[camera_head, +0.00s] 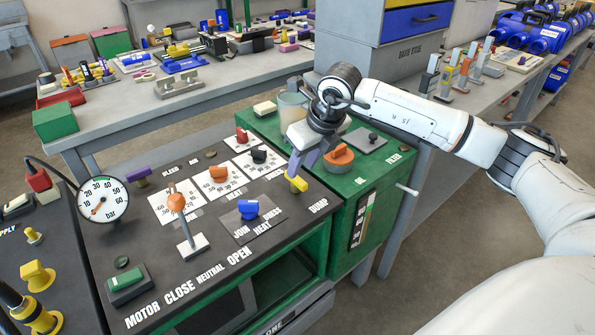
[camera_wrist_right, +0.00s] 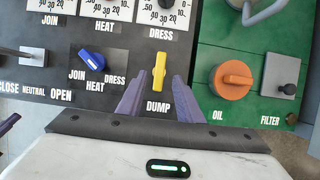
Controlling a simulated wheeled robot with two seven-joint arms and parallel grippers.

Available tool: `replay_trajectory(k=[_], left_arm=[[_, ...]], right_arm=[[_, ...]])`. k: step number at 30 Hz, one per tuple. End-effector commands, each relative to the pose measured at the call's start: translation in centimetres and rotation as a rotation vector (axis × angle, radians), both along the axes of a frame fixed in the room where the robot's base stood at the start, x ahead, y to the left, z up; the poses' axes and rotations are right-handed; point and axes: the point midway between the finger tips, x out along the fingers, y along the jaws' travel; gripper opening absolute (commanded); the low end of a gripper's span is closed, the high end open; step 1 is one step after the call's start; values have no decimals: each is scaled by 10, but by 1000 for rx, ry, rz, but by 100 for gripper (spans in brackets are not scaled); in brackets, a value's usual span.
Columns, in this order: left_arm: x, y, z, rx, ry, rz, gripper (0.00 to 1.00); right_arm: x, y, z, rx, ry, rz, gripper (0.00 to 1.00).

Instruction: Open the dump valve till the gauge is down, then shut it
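The yellow dump valve handle (camera_head: 298,184) sits at the right end of the black panel. In the right wrist view the dump valve handle (camera_wrist_right: 159,70) runs up and down just above the DUMP label. My right gripper (camera_head: 300,168) is over it, pointing down. In the wrist view the purple fingers of the right gripper (camera_wrist_right: 157,88) are open, one on each side of the handle's lower part, with gaps on both sides. The round gauge (camera_head: 102,199) stands at left; its needle seems to point to the lower left, too small to read exactly. My left gripper is not in view.
A blue knob (camera_head: 248,209) is left of the valve and an orange OIL knob (camera_head: 339,157) right of it.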

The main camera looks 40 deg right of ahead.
Motion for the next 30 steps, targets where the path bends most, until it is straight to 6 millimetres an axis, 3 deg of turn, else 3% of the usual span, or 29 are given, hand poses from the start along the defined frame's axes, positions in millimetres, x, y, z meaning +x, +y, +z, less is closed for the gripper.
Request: replay_trajectory(k=[3,9,19,25,30], left_arm=[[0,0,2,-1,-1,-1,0],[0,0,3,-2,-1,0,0],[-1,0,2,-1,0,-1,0],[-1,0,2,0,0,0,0],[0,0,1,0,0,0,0]], right_arm=[[7,1,-19,0,3,1,33],[15,2,-37,2,0,1,33],[17,2,-41,2,-1,2,33],[17,2,-40,2,-1,2,0],[17,2,-40,2,-1,4,0]])
